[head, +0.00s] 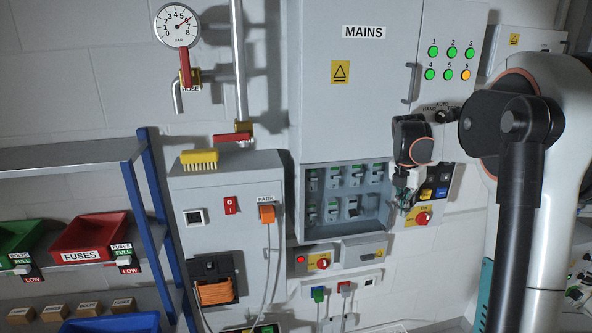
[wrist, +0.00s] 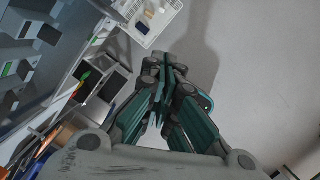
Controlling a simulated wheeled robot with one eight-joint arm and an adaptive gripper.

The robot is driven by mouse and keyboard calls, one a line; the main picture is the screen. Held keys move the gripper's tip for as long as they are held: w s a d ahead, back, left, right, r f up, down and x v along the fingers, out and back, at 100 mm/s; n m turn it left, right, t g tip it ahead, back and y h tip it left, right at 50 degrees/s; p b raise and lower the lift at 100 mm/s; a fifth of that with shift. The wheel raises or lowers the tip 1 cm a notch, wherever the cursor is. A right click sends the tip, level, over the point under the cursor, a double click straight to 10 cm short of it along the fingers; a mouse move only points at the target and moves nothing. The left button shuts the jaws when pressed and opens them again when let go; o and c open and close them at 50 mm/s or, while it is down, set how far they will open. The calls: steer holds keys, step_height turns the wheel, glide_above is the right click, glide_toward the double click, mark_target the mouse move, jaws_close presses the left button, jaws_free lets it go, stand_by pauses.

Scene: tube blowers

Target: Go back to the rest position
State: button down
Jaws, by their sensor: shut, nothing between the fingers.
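My gripper (head: 404,201) shows small in the head view, pointing down in front of the lower right of the grey MAINS cabinet (head: 352,105). It is just right of the open breaker recess (head: 346,208). Part of the control panel with the red emergency knob (head: 422,218) is behind it. In the wrist view the green fingers of my gripper (wrist: 166,75) are together with nothing between them. Whether the fingertips touch the panel cannot be told.
Left of the cabinet stands a grey unit (head: 218,180) with a yellow brush (head: 199,158) on top. A shelf holds a red FUSES bin (head: 88,236) and a green bin (head: 18,240). Below the recess are a switch box (head: 315,260) and plugged cables. A white basket (wrist: 152,18) shows in the wrist view.

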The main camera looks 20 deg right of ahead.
steer(key=s+a+f+m+t+y+b, duration=0.1)
steer(key=s+a+f+m+t+b, duration=0.3)
steer(key=a, duration=1)
steer(key=a+f+m+t+y+b, duration=0.1)
steer(key=a+m+b, duration=0.55)
steer(key=a, duration=0.75)
steer(key=s+a+f+m+b, duration=0.1)
steer(key=s+a+f+m, duration=0.1)
steer(key=s, duration=0.4)
steer(key=s+a+f+m+b, duration=0.1)
steer(key=s+a+f+m, duration=0.1)
steer(key=s+f+m, duration=0.2)
steer(key=s+a+f+m+t+b, duration=0.1)
steer(key=s+a+f+m+b, duration=0.1)
steer(key=s+m, duration=0.3)
steer(key=s+f, duration=0.1)
steer(key=s, duration=0.3)
steer(key=shift+s+a+f+y, duration=0.15)
steer(key=shift+a+f+y, duration=0.15)
steer(key=shift+a, duration=0.1)
steer(key=shift+m, duration=0.25)
